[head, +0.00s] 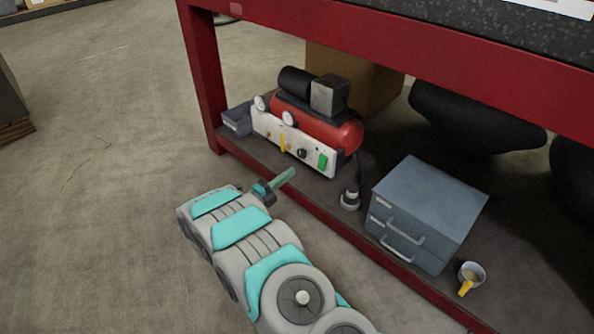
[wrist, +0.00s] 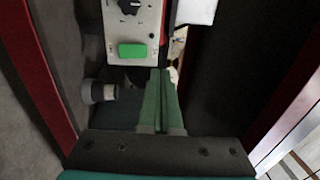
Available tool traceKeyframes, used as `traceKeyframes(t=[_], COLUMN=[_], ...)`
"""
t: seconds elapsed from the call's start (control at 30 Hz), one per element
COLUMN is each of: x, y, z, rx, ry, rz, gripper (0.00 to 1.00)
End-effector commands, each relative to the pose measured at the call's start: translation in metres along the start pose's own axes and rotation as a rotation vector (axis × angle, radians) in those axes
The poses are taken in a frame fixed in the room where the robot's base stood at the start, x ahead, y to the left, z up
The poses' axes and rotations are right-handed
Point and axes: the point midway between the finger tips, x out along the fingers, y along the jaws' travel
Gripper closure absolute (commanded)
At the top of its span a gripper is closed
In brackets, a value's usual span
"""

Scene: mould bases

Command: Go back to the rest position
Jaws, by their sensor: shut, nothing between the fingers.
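My gripper (head: 283,179) is shut and empty in the head view, at the end of my grey and teal arm. It is in front of the red workbench's lower shelf, just short of the red compressor (head: 335,130). In the wrist view my gripper's green fingers (wrist: 160,80) are together, with nothing between them. The compressor's pale control panel (wrist: 131,18) with its green switch is beyond the fingertips there. I cannot tell the exact gap between the fingers and the compressor.
The red workbench frame (head: 207,85) stands around the shelf. A grey drawer cabinet (head: 430,205), a cup with a yellow handle (head: 471,274) and a dark grey bin (head: 237,120) are on the shelf. A cardboard box (head: 375,85) is behind.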

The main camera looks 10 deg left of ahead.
Motion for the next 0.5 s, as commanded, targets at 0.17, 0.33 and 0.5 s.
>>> traceKeyframes(t=[0.17,0.33,0.5], x=[-0.014,-0.017,-0.016], y=[-0.004,-0.004,-0.004], z=[0.000,-0.001,-0.001], rx=[0.000,-0.001,-0.001], ry=[0.000,0.001,0.001], rz=[0.000,-0.001,-0.001], gripper=[1.00,1.00,1.00])
